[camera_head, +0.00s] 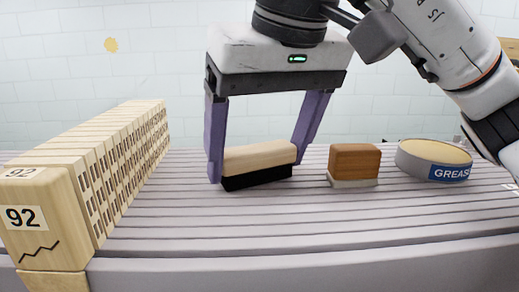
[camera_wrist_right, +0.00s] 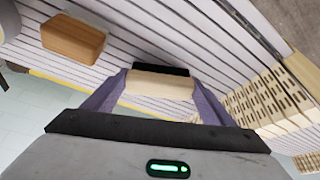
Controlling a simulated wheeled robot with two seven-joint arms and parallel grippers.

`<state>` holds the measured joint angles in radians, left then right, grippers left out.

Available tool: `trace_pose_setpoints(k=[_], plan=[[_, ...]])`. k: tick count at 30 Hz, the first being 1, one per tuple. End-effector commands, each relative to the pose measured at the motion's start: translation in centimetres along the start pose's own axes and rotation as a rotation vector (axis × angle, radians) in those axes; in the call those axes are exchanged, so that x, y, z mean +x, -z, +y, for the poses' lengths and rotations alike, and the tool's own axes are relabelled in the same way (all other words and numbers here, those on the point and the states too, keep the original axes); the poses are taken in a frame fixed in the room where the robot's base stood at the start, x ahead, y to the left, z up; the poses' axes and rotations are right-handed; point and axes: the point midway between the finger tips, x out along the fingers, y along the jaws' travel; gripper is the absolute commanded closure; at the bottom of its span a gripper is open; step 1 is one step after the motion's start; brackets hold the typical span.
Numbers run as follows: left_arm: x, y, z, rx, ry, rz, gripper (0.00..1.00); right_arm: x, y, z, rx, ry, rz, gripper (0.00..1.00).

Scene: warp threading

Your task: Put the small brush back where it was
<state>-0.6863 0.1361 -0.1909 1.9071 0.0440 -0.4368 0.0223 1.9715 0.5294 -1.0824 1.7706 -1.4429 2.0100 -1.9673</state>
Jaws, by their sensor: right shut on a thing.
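A brush with a pale wooden back and black bristles (camera_head: 258,158) is between the purple fingers of my right gripper (camera_head: 257,163), which is shut on its two ends. Its bristles face down at the slatted surface; I cannot tell whether they touch it. In the right wrist view the brush (camera_wrist_right: 160,84) sits between both fingertips. A shorter brown wooden block with a pale underside (camera_head: 354,161), perhaps another brush, stands just right of the gripper; it also shows in the right wrist view (camera_wrist_right: 72,40). My left gripper is not in view.
A grey round tin labelled GREASE (camera_head: 434,160) stands right of the brown block. A long row of slotted pale wooden blocks marked 92 (camera_head: 45,220) runs along the left. The slatted surface (camera_head: 270,222) is clear in front.

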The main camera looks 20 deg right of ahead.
Motion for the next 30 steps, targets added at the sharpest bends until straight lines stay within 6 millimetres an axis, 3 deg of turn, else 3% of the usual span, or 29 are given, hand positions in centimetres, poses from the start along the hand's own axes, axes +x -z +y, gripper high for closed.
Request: trace_pose_setpoints(k=[5,6,9,21,26,30], plan=[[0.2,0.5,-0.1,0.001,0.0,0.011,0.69,0.3,-0.1,0.0,-0.001,0.0,0.0,0.43],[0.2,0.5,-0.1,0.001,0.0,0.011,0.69,0.3,-0.1,0.0,-0.001,0.0,-0.001,0.19],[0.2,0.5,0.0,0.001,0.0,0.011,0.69,0.2,-0.1,0.0,-0.001,0.0,-0.001,0.04],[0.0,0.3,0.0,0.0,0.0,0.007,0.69,-0.5,0.1,0.0,0.0,-0.001,0.001,0.04],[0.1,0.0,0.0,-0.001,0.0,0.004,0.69,-2.9,0.1,0.0,0.001,-0.001,0.006,0.04],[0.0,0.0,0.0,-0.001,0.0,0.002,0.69,-6.0,0.1,0.0,0.001,-0.001,0.006,0.04]])
